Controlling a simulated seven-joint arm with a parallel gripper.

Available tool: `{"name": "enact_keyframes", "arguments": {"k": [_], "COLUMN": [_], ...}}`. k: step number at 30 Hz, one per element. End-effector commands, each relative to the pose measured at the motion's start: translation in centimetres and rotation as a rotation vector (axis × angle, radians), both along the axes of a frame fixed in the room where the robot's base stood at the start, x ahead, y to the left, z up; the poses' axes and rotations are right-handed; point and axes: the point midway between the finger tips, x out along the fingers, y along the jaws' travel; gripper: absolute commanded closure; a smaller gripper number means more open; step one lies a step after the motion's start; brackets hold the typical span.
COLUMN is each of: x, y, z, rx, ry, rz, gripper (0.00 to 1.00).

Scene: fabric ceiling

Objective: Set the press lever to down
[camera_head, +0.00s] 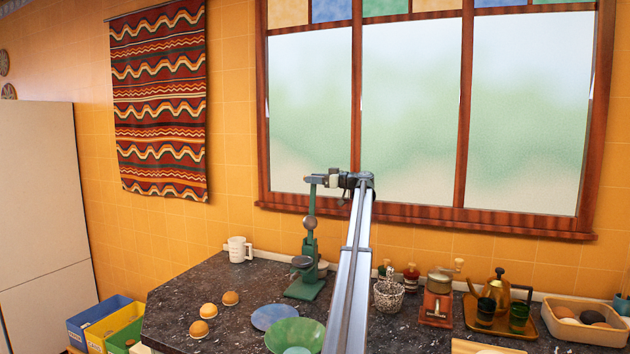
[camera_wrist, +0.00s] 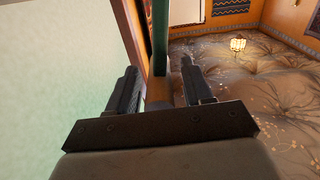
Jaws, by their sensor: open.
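The green press (camera_head: 306,262) stands on the dark counter in the head view, left of my arm. Its lever (camera_head: 311,200) points upward from the press body. My gripper (camera_head: 322,180) is at the top end of the lever, high above the counter. In the wrist view my gripper (camera_wrist: 158,68) has its two dark fingers apart. A green bar (camera_wrist: 160,35), which looks like part of the lever, shows beyond and between the fingers. I cannot tell whether a finger touches it. The lever's tip is partly hidden by my gripper.
The window (camera_head: 410,120) is close behind my gripper. Blue (camera_head: 272,317) and green (camera_head: 292,334) dishes lie in front of the press, with several buns to the left. A white mug (camera_head: 238,249) stands behind. A grinder (camera_head: 437,296) and tray (camera_head: 545,340) are right.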

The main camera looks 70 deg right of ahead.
Motion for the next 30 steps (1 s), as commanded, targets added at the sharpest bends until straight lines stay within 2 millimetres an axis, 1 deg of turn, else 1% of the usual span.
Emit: {"name": "enact_keyframes", "arguments": {"k": [2,18,30], "x": [-0.01,-0.02,-0.03], "y": [0.01,0.02,0.09], "z": [0.0,0.01,0.02], "rx": [0.0,0.0,-0.002], "ry": [0.0,0.0,0.0], "rz": [0.0,0.001,0.001], "gripper": [0.49,1.0,1.0]}}
